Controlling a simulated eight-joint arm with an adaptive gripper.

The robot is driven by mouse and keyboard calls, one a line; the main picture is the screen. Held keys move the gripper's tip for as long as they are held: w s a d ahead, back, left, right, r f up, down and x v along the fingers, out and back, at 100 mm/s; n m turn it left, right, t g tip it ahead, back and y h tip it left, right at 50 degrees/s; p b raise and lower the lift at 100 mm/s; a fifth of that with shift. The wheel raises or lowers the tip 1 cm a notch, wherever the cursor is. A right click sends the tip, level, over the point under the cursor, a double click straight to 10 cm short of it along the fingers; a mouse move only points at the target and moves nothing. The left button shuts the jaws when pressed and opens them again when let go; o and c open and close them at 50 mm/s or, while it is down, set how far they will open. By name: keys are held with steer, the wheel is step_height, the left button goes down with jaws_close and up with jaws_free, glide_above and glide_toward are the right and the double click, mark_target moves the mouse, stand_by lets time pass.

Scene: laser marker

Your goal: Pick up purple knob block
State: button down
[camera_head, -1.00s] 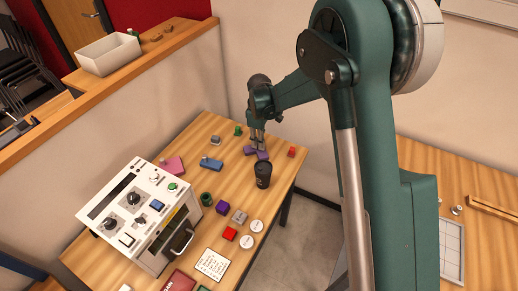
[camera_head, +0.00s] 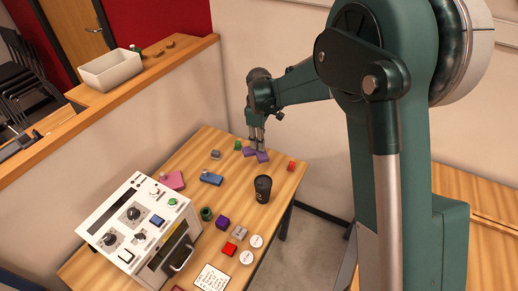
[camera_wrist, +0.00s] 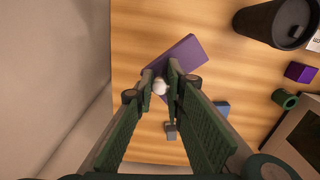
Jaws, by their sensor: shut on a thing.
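The purple knob block (camera_head: 263,157) is at the far end of the wooden table, under my gripper (camera_head: 257,146). In the wrist view the block (camera_wrist: 183,54) is a flat purple slab with a round whitish knob (camera_wrist: 160,86). My gripper (camera_wrist: 160,80) has its two fingers on either side of the knob and is shut on it. Part of the slab is hidden behind the fingers. The block seems raised a little off the table, but the gap beneath it is not clear.
A black cup (camera_head: 263,189) stands in front of the block. A red block (camera_head: 291,165) lies to its right, and a blue block (camera_head: 211,178) and a green block (camera_head: 238,145) to its left. A white marker machine (camera_head: 140,225) stands nearer. A wall is close behind.

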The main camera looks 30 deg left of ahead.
steer(key=shift+r, duration=0.6)
